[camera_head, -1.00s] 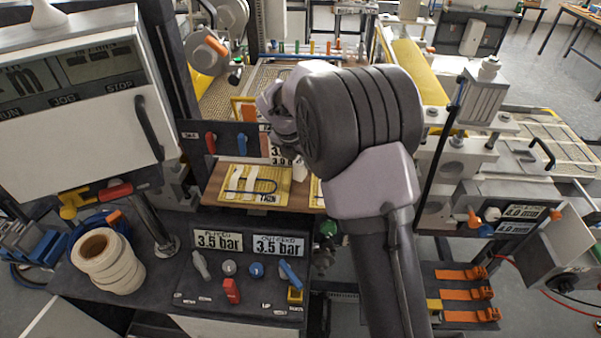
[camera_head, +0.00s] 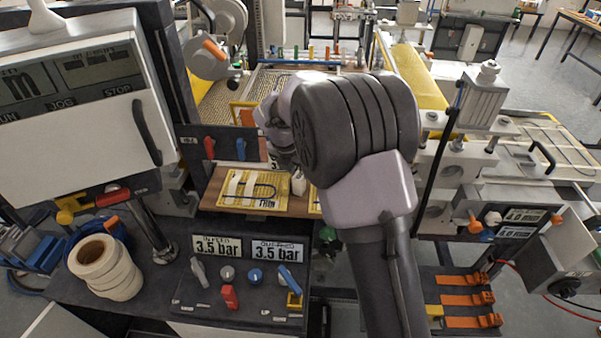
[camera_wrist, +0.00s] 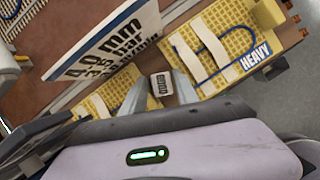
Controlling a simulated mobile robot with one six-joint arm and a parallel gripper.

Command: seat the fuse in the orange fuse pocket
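My gripper (camera_wrist: 160,82) points down over the wooden board at the back of the station. In the wrist view a small white block with dark print (camera_wrist: 161,86), perhaps the fuse, shows between its two fingers. I cannot tell if the fingers touch it. In the head view a small white piece (camera_head: 298,183) shows below my gripper, beside a yellow card; my wrist hides most of the gripper there. An orange patch (camera_head: 248,117) shows behind the dark panel; I cannot tell if it is the fuse pocket.
Yellow cards with white strips and blue loops (camera_head: 250,190) lie on the wooden board (camera_head: 215,192). A printed sign (camera_wrist: 110,45) stands close to my gripper. In front are a dark panel with knobs (camera_head: 228,272) and a white tape roll (camera_head: 105,266). Orange straps (camera_head: 463,299) lie at lower right.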

